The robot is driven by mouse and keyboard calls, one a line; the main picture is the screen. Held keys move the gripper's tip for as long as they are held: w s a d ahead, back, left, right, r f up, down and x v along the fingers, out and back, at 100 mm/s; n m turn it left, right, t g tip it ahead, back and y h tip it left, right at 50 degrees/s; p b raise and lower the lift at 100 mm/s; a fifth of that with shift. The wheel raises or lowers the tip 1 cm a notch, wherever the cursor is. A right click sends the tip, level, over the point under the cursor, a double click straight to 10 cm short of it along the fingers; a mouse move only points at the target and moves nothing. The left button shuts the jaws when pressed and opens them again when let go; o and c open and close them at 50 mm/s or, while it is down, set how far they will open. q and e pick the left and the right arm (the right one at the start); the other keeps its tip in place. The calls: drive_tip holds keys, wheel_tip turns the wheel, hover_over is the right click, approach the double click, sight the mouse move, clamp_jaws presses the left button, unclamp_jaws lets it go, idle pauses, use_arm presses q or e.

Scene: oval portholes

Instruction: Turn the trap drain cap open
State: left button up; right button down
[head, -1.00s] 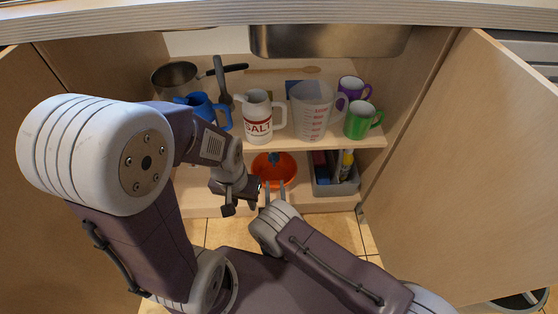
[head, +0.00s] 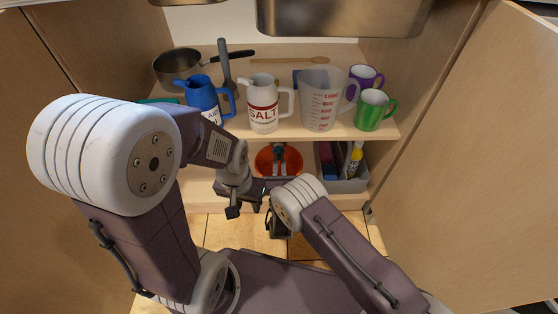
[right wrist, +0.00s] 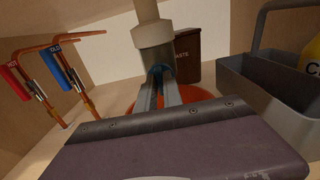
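My right gripper (head: 279,158) reaches over the orange bowl (head: 292,163) on the cabinet floor. In the right wrist view, its two grey fingers (right wrist: 159,88) stand slightly apart, their tips at the cap, one on either side. I cannot tell whether they press on it. My left gripper (head: 245,210) is lower and to the left, outside the cabinet, with its dark fingers apart and nothing between them.
A shelf above holds a blue jug (head: 204,97), a salt jug (head: 263,103), a measuring jug (head: 322,97) and a green mug (head: 373,110). A grey caddy (head: 350,184) stands right of the bowl. Copper pipes (right wrist: 75,75) and a brown bin (right wrist: 187,55) show behind.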

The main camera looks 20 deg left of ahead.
idle(0.3)
drive_tip(key=n+p, duration=0.1)
drive_tip(key=n, duration=0.2)
drive_tip(key=shift+r+p, duration=0.1)
drive_tip(key=shift+p, duration=0.2)
drive_tip(key=shift+s+a+f+n+p, duration=0.1)
drive_tip(key=shift+n+p, duration=0.35)
drive_tip(key=shift+n, duration=2)
drive_tip(key=shift+w+f+n+p, duration=0.15)
drive_tip(key=shift+n+p, duration=0.35)
drive_tip(key=shift+n, duration=1.9)
drive_tip(key=shift+s+a+f+n+p, duration=0.15)
drive_tip(key=shift+n+p, duration=0.3)
drive_tip(key=shift+n, duration=2)
drive_tip(key=shift+d, duration=0.1)
drive_tip(key=c, duration=1.5)
unclamp_jaws()
